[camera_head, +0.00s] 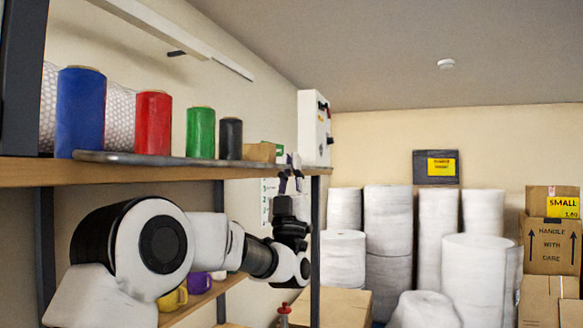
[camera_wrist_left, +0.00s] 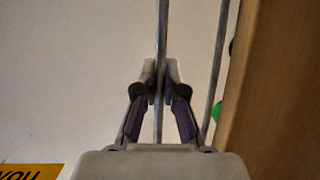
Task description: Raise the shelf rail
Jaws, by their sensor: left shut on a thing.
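The shelf rail is a long thin grey bar (camera_head: 180,160) along the front edge of the upper wooden shelf (camera_head: 130,174), in front of the rolls. In the left wrist view the rail (camera_wrist_left: 163,35) runs upright through the middle, between my fingertips. My left gripper (camera_head: 289,172) is at the rail's far right end, reaching up from below. In the left wrist view my left gripper (camera_wrist_left: 160,78) is shut on the rail. I cannot tell whether the rail is clear of the shelf. My right gripper is not in view.
Blue (camera_head: 80,110), red (camera_head: 153,122), green (camera_head: 200,132) and black (camera_head: 231,138) rolls stand on the shelf behind the rail. A white wall box (camera_head: 313,128) is beyond the shelf's end. White wrap rolls (camera_head: 388,230) and cartons (camera_head: 553,245) stand at the back right.

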